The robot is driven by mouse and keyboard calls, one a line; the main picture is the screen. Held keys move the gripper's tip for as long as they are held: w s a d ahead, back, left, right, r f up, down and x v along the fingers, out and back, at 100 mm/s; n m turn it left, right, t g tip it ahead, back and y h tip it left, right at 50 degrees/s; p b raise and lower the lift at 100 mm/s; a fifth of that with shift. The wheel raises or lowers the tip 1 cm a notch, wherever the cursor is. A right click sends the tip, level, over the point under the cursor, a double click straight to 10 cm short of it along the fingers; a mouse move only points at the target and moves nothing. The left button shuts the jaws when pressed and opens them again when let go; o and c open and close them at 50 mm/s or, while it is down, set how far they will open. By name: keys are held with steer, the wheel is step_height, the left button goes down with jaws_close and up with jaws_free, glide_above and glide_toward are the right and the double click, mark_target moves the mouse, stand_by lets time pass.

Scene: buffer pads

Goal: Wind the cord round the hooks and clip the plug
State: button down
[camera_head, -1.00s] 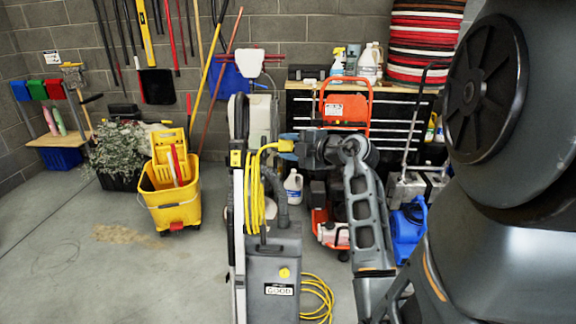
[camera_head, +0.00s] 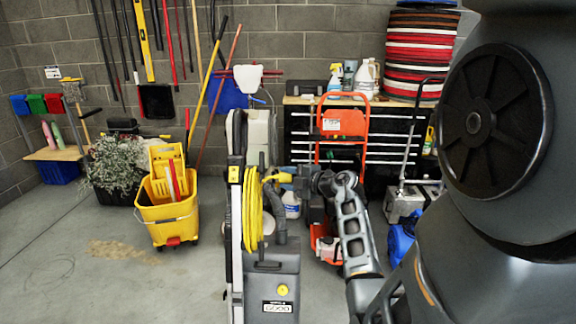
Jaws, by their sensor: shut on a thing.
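A grey floor machine (camera_head: 271,268) stands upright in the foreground with a tall handle column (camera_head: 235,190). The yellow cord (camera_head: 253,215) hangs in long loops along the column's right side; the hooks are mostly hidden behind it. My gripper (camera_head: 291,177) is to the right of the upper loops, shut on the yellow plug end (camera_head: 279,177) of the cord. The plug is beside the top of the coil. The clip cannot be made out clearly.
A yellow mop bucket (camera_head: 168,215) stands on the floor at left. An orange hand truck (camera_head: 343,125) and a black drawer cabinet (camera_head: 300,140) are behind my arm. A blue container (camera_head: 402,240) sits at right.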

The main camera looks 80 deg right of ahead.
steer(key=a+f+b, duration=0.4)
steer(key=f+b, duration=0.8)
steer(key=f, duration=0.2)
steer(key=s+a+f+p, duration=0.1)
steer(key=a+f+p, duration=0.4)
steer(key=a, duration=0.7)
steer(key=shift+s+f, duration=0.25)
steer(key=shift+f, duration=0.7)
